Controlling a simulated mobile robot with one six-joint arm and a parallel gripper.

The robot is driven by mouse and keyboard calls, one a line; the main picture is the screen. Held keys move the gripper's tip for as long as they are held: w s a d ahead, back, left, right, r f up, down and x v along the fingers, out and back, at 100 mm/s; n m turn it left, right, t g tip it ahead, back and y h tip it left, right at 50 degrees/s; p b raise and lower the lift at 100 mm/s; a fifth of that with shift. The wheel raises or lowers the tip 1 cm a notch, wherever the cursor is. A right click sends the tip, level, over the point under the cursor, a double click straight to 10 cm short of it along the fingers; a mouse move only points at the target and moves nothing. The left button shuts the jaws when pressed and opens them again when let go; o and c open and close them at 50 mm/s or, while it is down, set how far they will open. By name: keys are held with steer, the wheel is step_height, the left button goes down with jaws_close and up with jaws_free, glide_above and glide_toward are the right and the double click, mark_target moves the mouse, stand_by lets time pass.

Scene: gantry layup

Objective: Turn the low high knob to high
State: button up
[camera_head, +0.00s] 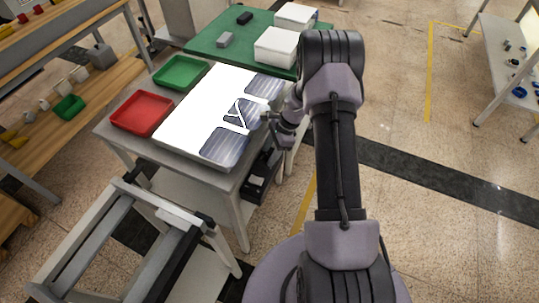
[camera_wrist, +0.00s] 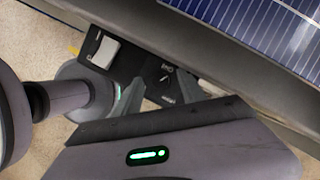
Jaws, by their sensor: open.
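A black control panel (camera_wrist: 131,57) shows in the wrist view under the table edge, with small white lettering on its right part. The low high knob cannot be made out clearly there; it is dark on dark and partly behind my fingers. My gripper (camera_wrist: 157,93) is open, its two grey fingers apart over the lettered part of the panel. Whether they touch the knob I cannot tell. In the head view my gripper (camera_head: 268,118) is at the table's right side, and a black box (camera_head: 260,180) hangs below the tabletop there.
A white rocker switch (camera_wrist: 104,52) sits on the panel's left part. Solar cell strips (camera_head: 224,146) lie on a white sheet (camera_head: 190,105) on the table. A red tray (camera_head: 141,113) and a green tray (camera_head: 181,72) stand left of it.

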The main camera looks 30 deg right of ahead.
jaws_close()
stand_by(0.4)
steer(key=m+t, duration=0.1)
steer(key=m, duration=0.3)
steer(key=shift+s+h, duration=0.1)
steer(key=shift+h, duration=0.3)
steer(key=m+t+b, duration=0.1)
steer(key=m, duration=0.1)
steer(key=m+h+b, duration=0.1)
steer(key=m, duration=0.1)
steer(key=shift+s+a+f+m+t+b, duration=0.1)
steer(key=shift+a+f+m+t+b, duration=0.1)
steer(key=shift+m+t+b, duration=0.15)
steer(key=m+b, duration=0.1)
steer(key=m, duration=0.1)
steer(key=m+h+b, duration=0.1)
steer(key=m+b, duration=0.1)
steer(key=shift+a+r+t+h, duration=0.1)
steer(key=shift+t+h, duration=0.2)
steer(key=shift+t, duration=0.05)
steer(key=shift+r+m+h, duration=0.1)
steer(key=shift+m+h, duration=0.6)
steer(key=shift+m, duration=1.25)
